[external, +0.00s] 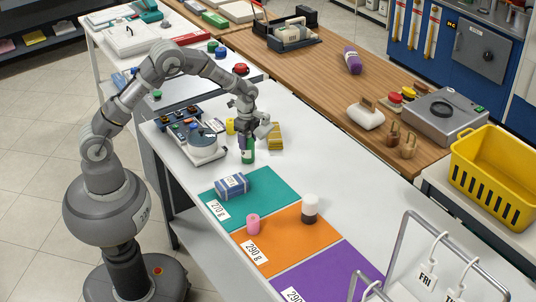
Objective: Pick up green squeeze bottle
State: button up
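The green squeeze bottle (248,156) stands upright on the white table (330,170), just beyond the teal mat. My gripper (252,138) is right at the top of the bottle, pointing down, and overlaps its upper part in the external view. The fingers are small and partly merge with the bottle's top, so I cannot tell whether they are open or shut, or whether they touch it.
A scale (203,150) stands close left of the bottle. A yellow cylinder (230,126) and a yellow block (275,137) are close by. The teal mat (272,186) holds a blue striped bundle (232,185). The orange mat (280,240) holds a pink cylinder (253,221) and a white-and-dark jar (310,209).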

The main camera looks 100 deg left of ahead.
jog(key=shift+c, duration=0.9)
jog(key=shift+r, duration=0.1)
